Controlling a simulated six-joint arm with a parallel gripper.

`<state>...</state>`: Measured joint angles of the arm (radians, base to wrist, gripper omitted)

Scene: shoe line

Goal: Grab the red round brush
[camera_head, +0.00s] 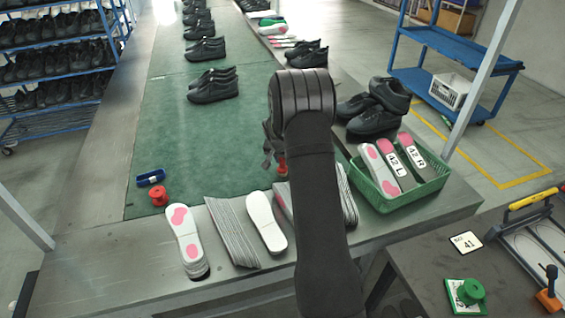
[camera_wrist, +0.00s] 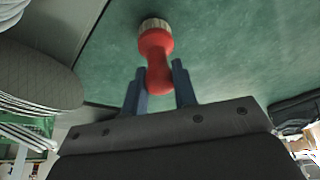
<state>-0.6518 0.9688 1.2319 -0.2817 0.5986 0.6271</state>
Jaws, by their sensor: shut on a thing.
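The red round brush (camera_wrist: 155,50) has a rounded red handle and a pale bristle end. In the wrist view its handle stands between the two blue-grey fingers of my gripper (camera_wrist: 158,78), bristles pointing away. My gripper is shut on the handle. In the head view my gripper (camera_head: 270,148) is mostly hidden behind my arm, and only a bit of the red brush (camera_head: 281,168) shows beside it. I cannot tell whether the brush touches the green mat.
Another small red round thing (camera_head: 159,195) and a blue brush (camera_head: 151,178) lie on the green mat (camera_head: 185,135) at left. Insoles (camera_head: 188,238) line the front edge. A green crate (camera_head: 402,192) with insoles and black shoes (camera_head: 374,112) stand at right.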

